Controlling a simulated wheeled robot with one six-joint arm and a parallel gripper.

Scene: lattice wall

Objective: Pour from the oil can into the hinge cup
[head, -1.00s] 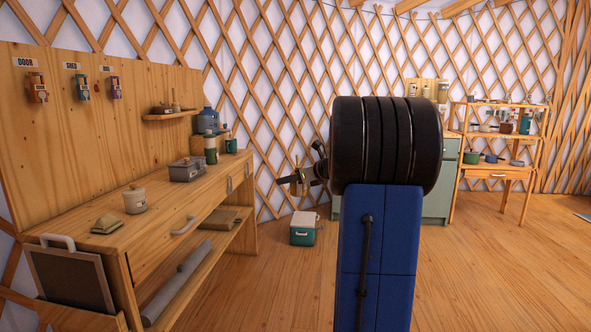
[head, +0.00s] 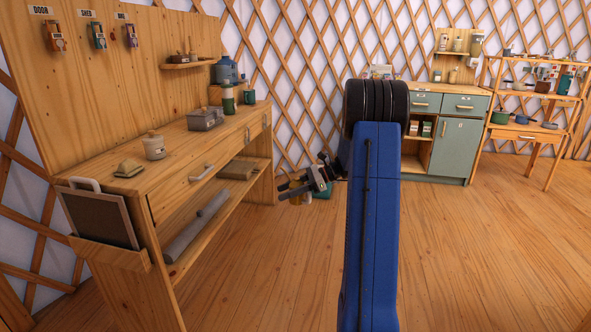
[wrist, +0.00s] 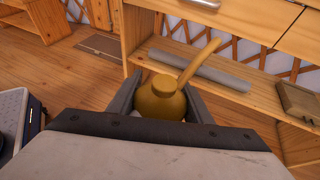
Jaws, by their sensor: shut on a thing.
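My gripper (wrist: 163,82) is shut on a brass oil can (wrist: 162,101) in the wrist view. The can has a round body, a cap on top and a long spout slanting up to the right. Its lower part is hidden by my gripper. In the head view my gripper (head: 317,178) shows small beside my blue arm link, in front of the far end of the workbench. I cannot make out a hinge cup in either view.
A wooden workbench (head: 188,160) runs along the left, with a lidded pot (head: 154,148), a grey box (head: 206,118) and a green flask (head: 228,101). A grey roll (head: 196,226) lies on its lower shelf. A green cabinet (head: 455,148) stands behind. The floor at right is clear.

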